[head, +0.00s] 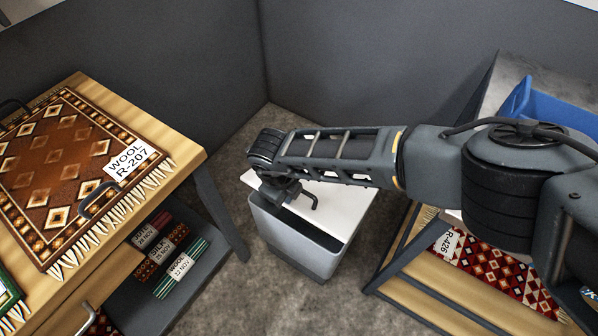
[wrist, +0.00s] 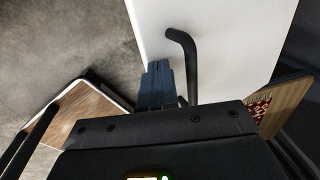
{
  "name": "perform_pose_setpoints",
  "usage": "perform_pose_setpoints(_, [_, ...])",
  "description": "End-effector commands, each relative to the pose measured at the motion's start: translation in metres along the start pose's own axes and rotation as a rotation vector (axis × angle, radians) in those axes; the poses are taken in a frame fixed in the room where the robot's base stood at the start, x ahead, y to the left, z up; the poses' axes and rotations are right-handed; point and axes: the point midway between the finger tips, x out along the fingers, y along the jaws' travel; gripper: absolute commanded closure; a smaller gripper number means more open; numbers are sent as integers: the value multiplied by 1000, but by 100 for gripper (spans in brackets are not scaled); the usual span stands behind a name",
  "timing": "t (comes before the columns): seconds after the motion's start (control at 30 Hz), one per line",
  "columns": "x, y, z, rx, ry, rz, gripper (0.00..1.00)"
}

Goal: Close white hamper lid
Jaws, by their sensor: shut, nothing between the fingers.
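The white hamper (head: 292,237) stands on the floor in the corner. Its white lid (head: 345,203) is not flush: a dark gap shows between the lid and the front rim in the head view. The lid fills the upper middle of the wrist view (wrist: 225,45). A black bent handle (wrist: 187,55) stands on the lid. My gripper (head: 288,196) is over the left part of the lid, beside the handle. Its shut, empty fingers show in the wrist view (wrist: 160,78) just left of the handle. I cannot tell whether they touch the lid. My arm hides the lid's back part.
A wooden table (head: 190,150) with a patterned rug (head: 75,175) stands at left, with rolled rugs (head: 165,262) on a lower shelf. A wooden rack (head: 425,290) with a red rug (head: 495,270) and a blue bin (head: 560,110) are at right. Grey walls close the back.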

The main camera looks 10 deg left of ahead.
Motion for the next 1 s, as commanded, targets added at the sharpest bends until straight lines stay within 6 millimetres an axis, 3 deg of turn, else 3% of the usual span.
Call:
perform_pose_setpoints(0.1, [27, 15, 0, -1, 2, 0, 100])
perform_pose_setpoints(0.4, [60, 30, 0, 1, 0, 0, 100])
perform_pose_setpoints(1.0, [68, 33, 0, 0, 0, 1, 100])
